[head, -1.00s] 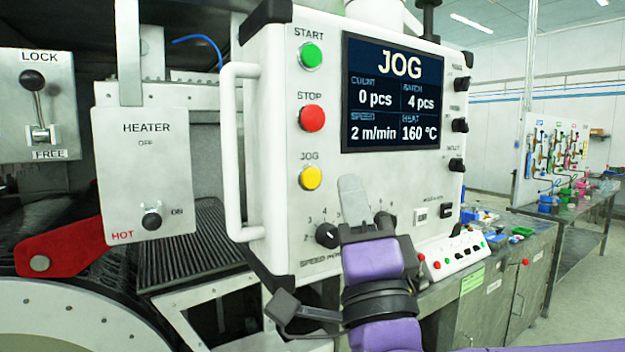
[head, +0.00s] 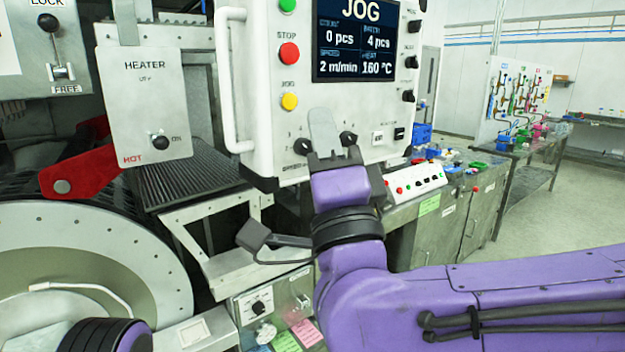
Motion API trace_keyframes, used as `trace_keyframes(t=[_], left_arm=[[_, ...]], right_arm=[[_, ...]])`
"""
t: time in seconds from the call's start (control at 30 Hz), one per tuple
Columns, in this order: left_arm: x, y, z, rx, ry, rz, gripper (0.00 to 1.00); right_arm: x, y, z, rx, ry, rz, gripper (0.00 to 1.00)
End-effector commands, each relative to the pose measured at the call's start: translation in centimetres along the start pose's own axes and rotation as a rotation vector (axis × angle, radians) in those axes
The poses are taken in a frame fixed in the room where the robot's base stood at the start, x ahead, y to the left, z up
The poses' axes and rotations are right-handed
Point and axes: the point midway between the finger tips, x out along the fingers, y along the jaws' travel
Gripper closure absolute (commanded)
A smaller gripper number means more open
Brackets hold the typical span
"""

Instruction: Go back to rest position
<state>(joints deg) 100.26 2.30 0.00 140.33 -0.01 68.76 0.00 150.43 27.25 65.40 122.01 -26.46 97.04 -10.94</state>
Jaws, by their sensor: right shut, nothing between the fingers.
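My right gripper (head: 322,132) is shut and empty. It points up in front of the lower part of the white control panel (head: 262,80) in the head view, and overlaps the speed dial area between two black knobs. I cannot tell whether it touches the panel. The panel's screen (head: 366,40) reads JOG, 0 pcs, 4 pcs, 2 m/min and 160 °C. The yellow JOG button (head: 289,101) is left of and above the fingertips. My purple right arm comes in from the right. Part of my left arm shows at the bottom left, but its gripper is out of view.
The heater box (head: 150,100) with its knob and a red lever (head: 85,175) are at the left. A large round drum (head: 150,250) fills the lower left. A white button box (head: 415,181) sits on the bench at right. Open floor lies at the far right.

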Motion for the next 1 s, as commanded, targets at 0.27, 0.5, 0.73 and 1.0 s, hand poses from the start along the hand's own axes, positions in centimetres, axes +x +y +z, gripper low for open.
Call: trace_keyframes(t=[0.27,0.5,0.73,1.0], left_arm=[[0.0,0.0,0.0,0.0,0.0,0.0,0.58],[0.0,0.0,0.0,0.0,0.0,0.0,0.58],[0.1,0.0,0.1,0.0,-0.001,0.0,0.58],[0.3,0.0,0.2,0.0,-0.001,0.0,0.58]], right_arm=[[-1.2,3.9,2.0,-0.024,-0.102,0.1,1.0],[-3.7,10.6,2.8,-0.088,-0.167,0.248,1.0],[-9.3,20.6,2.9,-0.174,-0.252,0.484,1.0],[-26.1,36.4,0.3,-0.328,-0.413,0.973,1.0]])
